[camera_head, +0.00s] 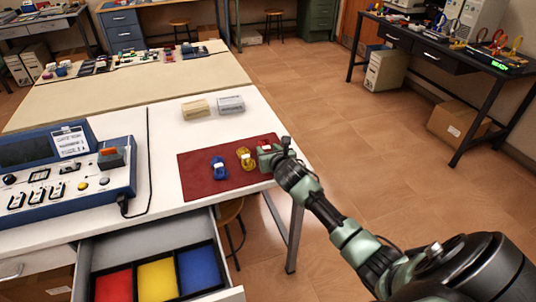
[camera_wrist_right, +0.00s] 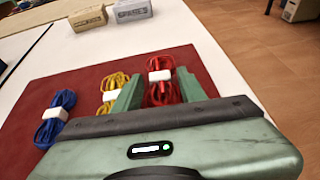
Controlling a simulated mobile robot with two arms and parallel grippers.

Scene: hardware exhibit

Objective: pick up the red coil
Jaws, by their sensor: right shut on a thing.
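The red coil (camera_wrist_right: 158,92), a bundled red cable with a white band, is at the right end of the dark red mat (camera_head: 200,185). My right gripper (camera_head: 266,152) reaches in from the right over the mat. In the right wrist view its green fingers (camera_wrist_right: 160,95) stand on either side of the red coil, shut on it. In the head view the gripper mostly hides the coil, and only a bit of red (camera_head: 265,146) shows. Whether the coil touches the mat is hard to tell. My left gripper is not in view.
A yellow coil (camera_head: 246,163) and a blue coil (camera_head: 219,173) lie on the mat to the left. Two small boxes, tan (camera_head: 195,109) and grey (camera_head: 231,104), stand behind. An open drawer (camera_head: 222,243) holds red, yellow and blue compartments. A blue console (camera_head: 120,180) stands left.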

